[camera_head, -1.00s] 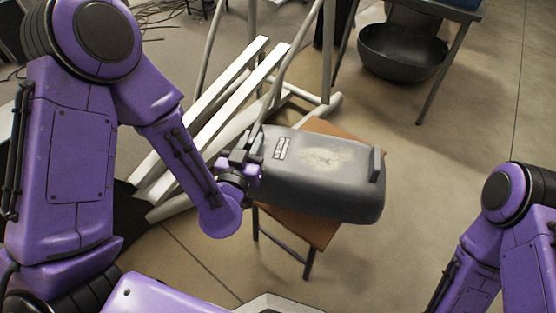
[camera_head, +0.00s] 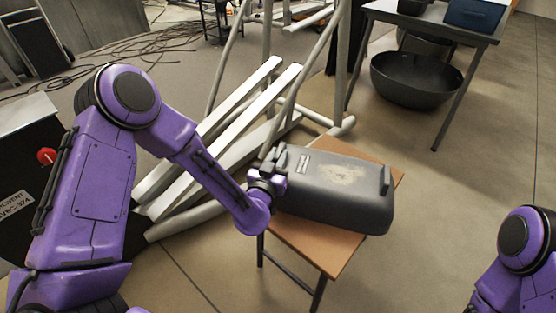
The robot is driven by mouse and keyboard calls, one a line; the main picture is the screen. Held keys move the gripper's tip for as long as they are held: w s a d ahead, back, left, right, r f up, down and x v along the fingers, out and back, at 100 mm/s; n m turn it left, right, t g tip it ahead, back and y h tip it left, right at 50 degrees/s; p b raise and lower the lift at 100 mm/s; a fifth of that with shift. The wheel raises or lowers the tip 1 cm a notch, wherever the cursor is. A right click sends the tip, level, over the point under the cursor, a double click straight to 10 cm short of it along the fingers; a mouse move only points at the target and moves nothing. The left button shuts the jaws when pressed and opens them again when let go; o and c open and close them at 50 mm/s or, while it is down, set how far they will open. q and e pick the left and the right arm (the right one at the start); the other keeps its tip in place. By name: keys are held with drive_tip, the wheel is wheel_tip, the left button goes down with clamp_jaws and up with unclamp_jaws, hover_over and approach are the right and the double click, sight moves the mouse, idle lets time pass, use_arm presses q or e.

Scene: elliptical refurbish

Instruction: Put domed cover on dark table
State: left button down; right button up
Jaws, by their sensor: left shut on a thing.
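The domed cover (camera_head: 345,188) is a long dark grey shell with rounded edges, a worn pale patch on top and a raised grip at each end. My left gripper (camera_head: 272,178) is shut on its left end. The cover is over a small brown-topped stool (camera_head: 322,250); I cannot tell whether it touches the top.
A grey elliptical frame (camera_head: 230,130) with white rails stands behind and left of the stool. A large black bowl (camera_head: 415,82) is on the floor under the table. A dark cabinet with a red knob (camera_head: 46,156) is at the left. Floor at right is clear.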

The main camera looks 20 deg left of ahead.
use_arm(q)
drive_tip(key=shift+r, duration=0.15)
drive_tip(key=c, duration=1)
unclamp_jaws()
drive_tip(key=shift+s, duration=0.1)
